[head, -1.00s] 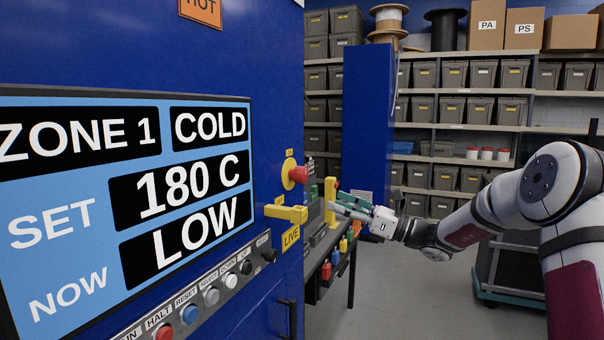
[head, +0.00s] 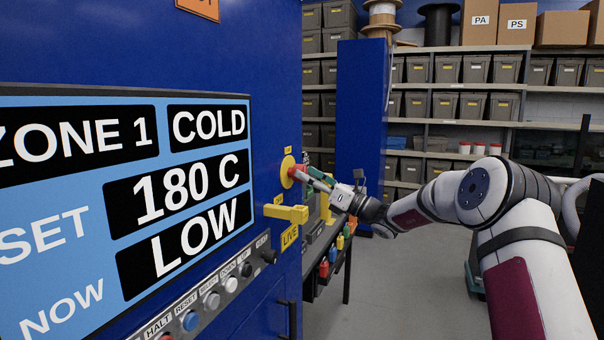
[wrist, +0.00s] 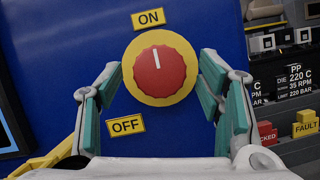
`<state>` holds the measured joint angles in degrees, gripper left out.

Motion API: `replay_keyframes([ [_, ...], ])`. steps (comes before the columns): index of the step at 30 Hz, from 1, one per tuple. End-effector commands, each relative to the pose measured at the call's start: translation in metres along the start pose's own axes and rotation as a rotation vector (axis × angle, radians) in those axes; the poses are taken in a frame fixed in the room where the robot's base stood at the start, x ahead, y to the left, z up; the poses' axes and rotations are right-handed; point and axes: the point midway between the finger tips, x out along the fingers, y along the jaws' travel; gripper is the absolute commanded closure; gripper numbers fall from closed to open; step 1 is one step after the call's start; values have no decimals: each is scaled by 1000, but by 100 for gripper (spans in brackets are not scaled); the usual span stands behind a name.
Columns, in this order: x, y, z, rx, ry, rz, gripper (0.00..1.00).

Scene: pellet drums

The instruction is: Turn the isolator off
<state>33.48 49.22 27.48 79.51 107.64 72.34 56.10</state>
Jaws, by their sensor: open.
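The isolator is a round red knob (wrist: 159,75) on a yellow disc (wrist: 134,88), set in the blue machine wall. Its white mark points up, toward the ON label (wrist: 148,18); the OFF label (wrist: 126,125) is at the lower left. In the head view the red knob (head: 296,171) sits right of the screen, partly behind my fingers. My gripper (head: 314,177) is open in front of it. In the wrist view its green-padded fingers (wrist: 160,82) stand left and right of the knob, apart from it. I cannot tell how deep they reach.
A yellow handle (head: 287,213) juts from the wall below the isolator, above the LIVE label (head: 289,237). A bench (head: 325,255) with colored items stands behind it. The screen (head: 130,190) and a button row (head: 212,299) are at the left.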

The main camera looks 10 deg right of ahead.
Motion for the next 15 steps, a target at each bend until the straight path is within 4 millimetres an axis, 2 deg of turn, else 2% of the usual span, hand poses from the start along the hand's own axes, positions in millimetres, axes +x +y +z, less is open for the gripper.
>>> replay_keyframes([
  [3,15,0,0,-2,1,1,39],
  [6,21,0,0,-1,0,0,39],
  [15,24,0,0,-1,0,-1,39],
])
